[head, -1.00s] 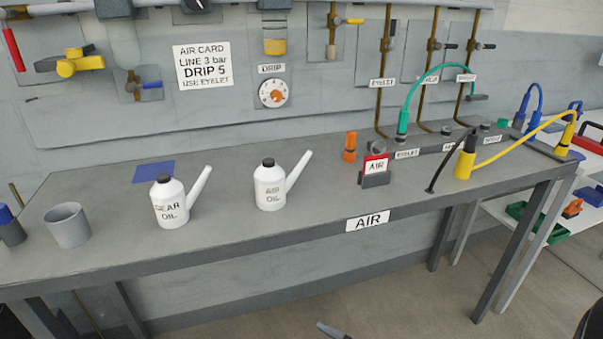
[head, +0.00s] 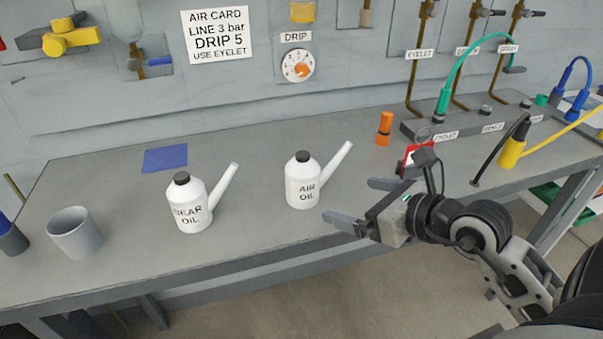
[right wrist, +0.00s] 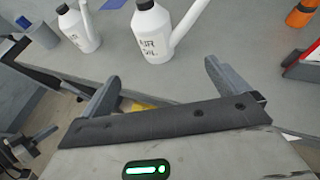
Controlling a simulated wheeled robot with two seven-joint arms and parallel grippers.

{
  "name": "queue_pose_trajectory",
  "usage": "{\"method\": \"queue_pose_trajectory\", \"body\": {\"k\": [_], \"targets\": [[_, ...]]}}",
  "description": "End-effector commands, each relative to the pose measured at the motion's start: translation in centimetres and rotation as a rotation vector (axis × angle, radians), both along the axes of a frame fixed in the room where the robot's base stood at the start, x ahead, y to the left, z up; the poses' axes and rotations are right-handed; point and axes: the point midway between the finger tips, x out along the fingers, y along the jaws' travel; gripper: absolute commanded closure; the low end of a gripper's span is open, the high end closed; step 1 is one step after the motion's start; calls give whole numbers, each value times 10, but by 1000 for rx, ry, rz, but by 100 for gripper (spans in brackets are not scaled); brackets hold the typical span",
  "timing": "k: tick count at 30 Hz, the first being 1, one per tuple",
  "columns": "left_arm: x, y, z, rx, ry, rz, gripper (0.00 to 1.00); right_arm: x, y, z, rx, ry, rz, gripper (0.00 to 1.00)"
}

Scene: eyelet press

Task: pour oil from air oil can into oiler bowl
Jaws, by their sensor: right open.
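The white air oil can (head: 303,182), with a dark cap and a spout slanting up to the right, stands upright on the bench. It also shows in the right wrist view (right wrist: 152,35). My right gripper (head: 351,199) is open and empty just right of the can, its fingers pointing towards it and not touching it. In the right wrist view the can stands beyond the spread fingers (right wrist: 160,88). A clear bowl with yellow fluid (head: 302,12), above the DRIP label, looks like the oiler bowl; its top is cut off.
A similar gear oil can (head: 188,204) stands left of the air oil can. Further left is a grey cup (head: 75,232). The bench front between the cans is clear.

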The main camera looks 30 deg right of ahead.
Motion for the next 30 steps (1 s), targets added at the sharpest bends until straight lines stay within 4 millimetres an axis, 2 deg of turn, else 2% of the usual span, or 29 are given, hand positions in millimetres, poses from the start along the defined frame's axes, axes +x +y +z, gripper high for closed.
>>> {"method": "queue_pose_trajectory", "body": {"k": [3,9,12,18,25,30], "targets": [[-3,1,1,3,11,0,100,26,6,-7,6,-4,1,1],[-9,2,0,7,25,1,100,62,14,-23,5,-2,1,1],[-9,2,0,7,25,2,100,74,16,-29,6,-2,0,1],[-9,3,2,8,25,3,100,85,19,-34,6,-1,1,1],[-10,4,5,9,27,7,100,117,23,-45,7,-2,0,1],[-7,4,5,9,23,10,100,129,26,-51,6,-1,1,1]]}}
